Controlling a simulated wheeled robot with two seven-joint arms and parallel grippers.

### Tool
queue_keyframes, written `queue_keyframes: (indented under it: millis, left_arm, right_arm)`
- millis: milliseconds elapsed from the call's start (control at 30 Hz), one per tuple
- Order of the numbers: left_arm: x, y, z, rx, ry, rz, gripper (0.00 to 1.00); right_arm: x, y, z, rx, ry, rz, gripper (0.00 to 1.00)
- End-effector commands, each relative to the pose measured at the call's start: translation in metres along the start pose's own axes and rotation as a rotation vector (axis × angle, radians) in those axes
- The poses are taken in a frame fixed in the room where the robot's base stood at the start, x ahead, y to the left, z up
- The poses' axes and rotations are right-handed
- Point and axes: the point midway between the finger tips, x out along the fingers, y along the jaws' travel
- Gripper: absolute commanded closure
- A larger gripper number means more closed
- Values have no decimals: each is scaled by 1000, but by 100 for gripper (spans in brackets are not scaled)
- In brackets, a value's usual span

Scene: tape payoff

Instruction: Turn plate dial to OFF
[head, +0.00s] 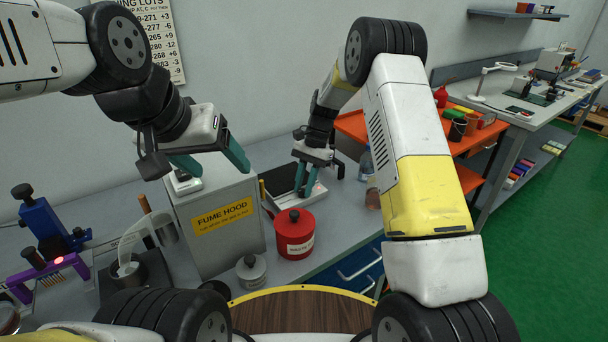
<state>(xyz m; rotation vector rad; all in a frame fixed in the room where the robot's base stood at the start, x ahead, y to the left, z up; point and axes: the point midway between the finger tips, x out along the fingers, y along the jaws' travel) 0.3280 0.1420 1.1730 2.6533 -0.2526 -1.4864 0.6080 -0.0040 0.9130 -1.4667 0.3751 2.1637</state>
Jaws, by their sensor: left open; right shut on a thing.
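I cannot make out a plate dial with certainty. My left gripper (211,161) is open and empty, above the top of the grey box labelled FUME HOOD (222,243). A small white device (184,184) sits on that box top, under the left finger. I cannot tell what that thing is.
A red lidded can (294,235) and a grey lidded can (251,271) stand at the bench front. A purple frame (35,277) and a blue device (42,222) are at left. An orange cart (466,149) stands right.

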Motion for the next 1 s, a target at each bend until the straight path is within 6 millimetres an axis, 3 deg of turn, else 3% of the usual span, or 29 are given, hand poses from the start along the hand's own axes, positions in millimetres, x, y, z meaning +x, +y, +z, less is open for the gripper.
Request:
queue_keyframes:
  millis: [400,933,967,1000]
  left_arm:
    - [0,0,0,0,0,0,29]
    - [0,0,0,0,0,0,29]
    - [0,0,0,0,0,0,29]
    - [0,0,0,0,0,0,29]
  right_arm:
    - [-1,-2,-1,-161,-3,64,100]
    - [-1,-3,-1,-182,-5,71,100]
    - [-1,-3,-1,-182,-5,71,73]
    - [-1,-3,-1,-182,-5,71,69]
